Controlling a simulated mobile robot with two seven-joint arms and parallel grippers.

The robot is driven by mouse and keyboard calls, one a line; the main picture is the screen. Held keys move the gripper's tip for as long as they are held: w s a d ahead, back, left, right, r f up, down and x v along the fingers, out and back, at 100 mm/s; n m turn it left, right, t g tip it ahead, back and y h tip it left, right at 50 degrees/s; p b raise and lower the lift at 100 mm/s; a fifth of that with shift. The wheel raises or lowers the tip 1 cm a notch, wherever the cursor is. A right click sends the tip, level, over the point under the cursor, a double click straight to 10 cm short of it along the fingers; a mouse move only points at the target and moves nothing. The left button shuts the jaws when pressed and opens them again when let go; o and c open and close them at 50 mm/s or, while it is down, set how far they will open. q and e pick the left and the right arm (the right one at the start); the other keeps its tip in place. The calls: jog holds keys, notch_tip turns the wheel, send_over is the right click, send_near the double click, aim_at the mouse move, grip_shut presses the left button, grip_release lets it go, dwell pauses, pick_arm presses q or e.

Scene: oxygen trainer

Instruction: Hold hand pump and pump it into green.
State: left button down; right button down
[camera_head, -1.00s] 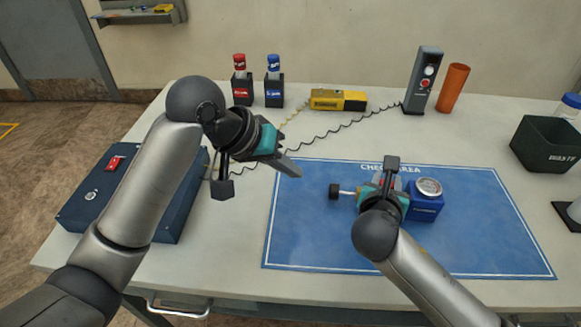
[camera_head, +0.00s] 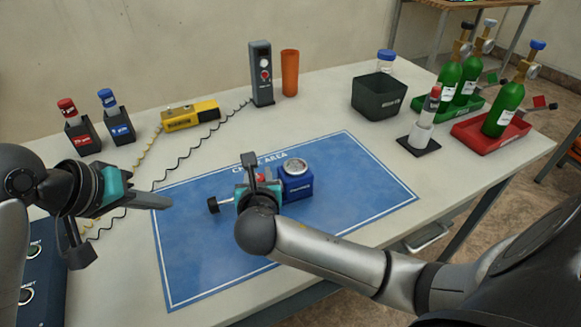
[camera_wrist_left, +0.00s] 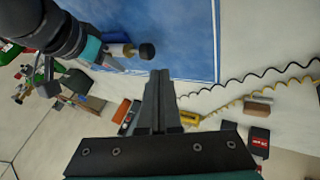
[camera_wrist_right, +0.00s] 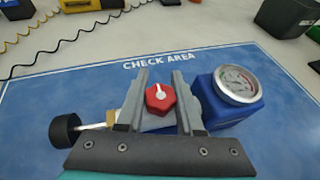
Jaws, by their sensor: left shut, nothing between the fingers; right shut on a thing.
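The hand pump has a blue body (camera_head: 297,184) with a round gauge (camera_wrist_right: 237,84), a red knob (camera_wrist_right: 160,98) with a white pointer, and a rod ending in a black handle (camera_head: 213,205). It lies on the blue check area mat (camera_head: 200,262), its handle pointing left. My right gripper (camera_head: 260,184) is shut on the pump, its fingers (camera_wrist_right: 158,85) on either side of the red knob. The gauge needle is too small to read. My left gripper (camera_head: 168,202) is shut and empty over the mat's left end, apart from the handle; its closed fingers show in the left wrist view (camera_wrist_left: 160,78).
Behind the mat stand red (camera_head: 82,138) and blue (camera_head: 119,128) holders, a yellow device (camera_head: 190,115), a grey meter (camera_head: 261,75) and an orange cylinder (camera_head: 290,72). A dark waste bin (camera_head: 380,97) and green bottles (camera_head: 503,110) stand right. The mat's front is clear.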

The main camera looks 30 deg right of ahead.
aim_at(213, 205)
pick_arm(q)
jog(key=a, duration=0.3)
jog(key=shift+w+a+r, duration=0.1)
jog(key=shift+w+a, duration=0.2)
jog(key=shift+a, duration=0.05)
jog(key=x, duration=0.9)
jog(key=shift+d+f, duration=0.25)
jog(key=d, duration=0.3)
jog(key=shift+s+d+f, duration=0.1)
jog(key=shift+s+f, duration=0.05)
jog(key=shift+s+d, duration=0.1)
jog(key=shift+d, duration=0.35)
